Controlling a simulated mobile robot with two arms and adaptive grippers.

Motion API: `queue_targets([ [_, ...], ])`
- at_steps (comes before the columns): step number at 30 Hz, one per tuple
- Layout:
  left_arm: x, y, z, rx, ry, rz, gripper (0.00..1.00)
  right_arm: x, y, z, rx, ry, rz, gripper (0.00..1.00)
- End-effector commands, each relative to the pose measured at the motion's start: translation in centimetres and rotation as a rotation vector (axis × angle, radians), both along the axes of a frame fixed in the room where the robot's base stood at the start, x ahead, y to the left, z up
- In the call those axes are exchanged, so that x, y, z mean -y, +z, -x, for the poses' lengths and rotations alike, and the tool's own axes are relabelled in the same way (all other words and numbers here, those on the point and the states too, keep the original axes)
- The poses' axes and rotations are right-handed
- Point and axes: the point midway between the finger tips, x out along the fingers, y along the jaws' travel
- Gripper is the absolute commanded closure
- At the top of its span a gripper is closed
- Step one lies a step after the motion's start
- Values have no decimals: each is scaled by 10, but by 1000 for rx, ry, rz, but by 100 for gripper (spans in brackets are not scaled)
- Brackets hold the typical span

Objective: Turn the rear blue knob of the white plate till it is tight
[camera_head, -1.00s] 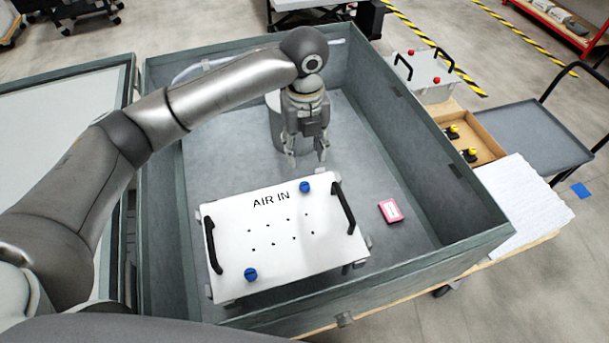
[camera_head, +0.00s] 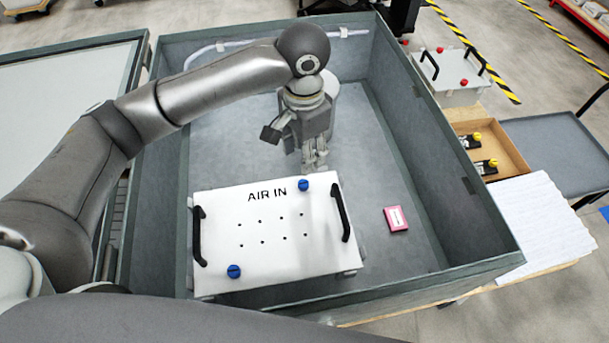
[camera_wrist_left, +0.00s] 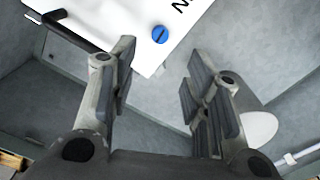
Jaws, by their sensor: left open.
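The white plate (camera_head: 268,262) marked "AIR IN" lies in the grey bin, with a black handle at each side. The rear blue knob (camera_head: 303,185) is on its far edge and shows a slot in its top in the left wrist view (camera_wrist_left: 160,35). A front blue knob (camera_head: 234,271) is at the near left corner. My left gripper (camera_head: 315,166) is just behind the plate's far edge, near the rear knob but apart from it. In the left wrist view it is open (camera_wrist_left: 158,88), with nothing between its fingers. My right gripper is not in view.
The grey bin's walls (camera_head: 455,180) surround the plate. A pink box (camera_head: 396,219) lies on the bin floor to the right. A grey cylinder (camera_head: 328,97) stands behind my gripper. The bin floor between plate and right wall is mostly clear.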

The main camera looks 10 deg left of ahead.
Motion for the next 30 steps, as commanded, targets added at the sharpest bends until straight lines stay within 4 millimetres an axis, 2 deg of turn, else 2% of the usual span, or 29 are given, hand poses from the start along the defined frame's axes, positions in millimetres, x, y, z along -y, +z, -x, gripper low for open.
queue_targets([
  [5, 0, -7, 2, -2, 49, -1, 56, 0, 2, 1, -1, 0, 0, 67],
  [8, 0, -19, 2, -4, 47, -1, 56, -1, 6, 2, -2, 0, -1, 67],
  [15, -1, -64, 2, -4, 47, -2, 56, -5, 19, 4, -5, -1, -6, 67],
  [21, 0, -95, 2, -2, 45, -2, 56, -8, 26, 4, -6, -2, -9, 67],
  [30, 0, -109, 1, 1, 43, 0, 56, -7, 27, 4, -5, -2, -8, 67],
])
